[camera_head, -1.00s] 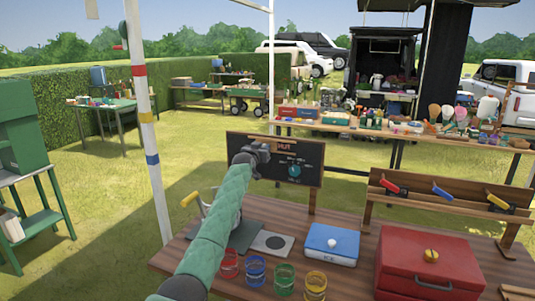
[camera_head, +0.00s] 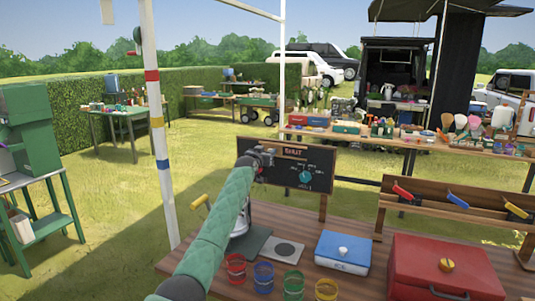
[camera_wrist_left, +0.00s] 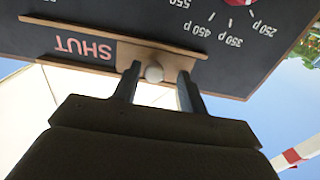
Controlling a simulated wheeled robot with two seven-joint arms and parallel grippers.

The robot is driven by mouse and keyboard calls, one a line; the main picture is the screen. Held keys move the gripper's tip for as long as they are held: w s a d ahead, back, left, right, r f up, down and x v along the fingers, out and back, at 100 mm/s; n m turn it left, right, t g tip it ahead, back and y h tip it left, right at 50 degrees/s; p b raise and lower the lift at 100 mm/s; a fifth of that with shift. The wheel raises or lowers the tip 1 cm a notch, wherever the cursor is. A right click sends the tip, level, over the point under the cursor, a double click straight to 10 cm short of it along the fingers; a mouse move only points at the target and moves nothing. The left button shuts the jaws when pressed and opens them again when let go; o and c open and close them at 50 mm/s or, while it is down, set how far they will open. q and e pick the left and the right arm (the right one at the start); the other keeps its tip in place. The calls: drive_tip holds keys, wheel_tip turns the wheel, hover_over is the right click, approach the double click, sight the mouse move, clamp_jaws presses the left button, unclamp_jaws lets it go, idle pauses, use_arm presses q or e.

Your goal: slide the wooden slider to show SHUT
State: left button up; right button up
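The dark price board (camera_head: 320,180) stands at the back of the near table and carries the word SHUT in red letters near its top. In the left wrist view the board (camera_wrist_left: 215,70) appears upside down. There the wooden slider (camera_wrist_left: 135,54) sits between two wooden rails, just beside the fully uncovered word SHUT. Its pale round knob (camera_wrist_left: 153,72) is between the fingers of my left gripper (camera_wrist_left: 158,82), with gaps visible on both sides. My left gripper (camera_head: 266,158) is open at the board's upper left in the head view and hides part of the slider. My right gripper is not in view.
A red box (camera_head: 445,262), a blue-and-white box (camera_head: 343,252) and several coloured jars stand on the near table. A rack with coloured handles (camera_head: 458,200) is at right. A striped post (camera_head: 157,125) stands left of my arm.

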use_arm(q)
drive_tip(key=shift+s+d, duration=0.1)
drive_tip(key=shift+s, duration=0.05)
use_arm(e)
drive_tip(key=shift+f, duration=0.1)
use_arm(q)
drive_tip(key=b+v, duration=0.1)
drive_tip(key=v, duration=0.6)
drive_tip(key=shift+s+a+b, duration=0.2)
drive_tip(key=shift+s+b, duration=0.05)
drive_tip(key=shift+b, duration=0.05)
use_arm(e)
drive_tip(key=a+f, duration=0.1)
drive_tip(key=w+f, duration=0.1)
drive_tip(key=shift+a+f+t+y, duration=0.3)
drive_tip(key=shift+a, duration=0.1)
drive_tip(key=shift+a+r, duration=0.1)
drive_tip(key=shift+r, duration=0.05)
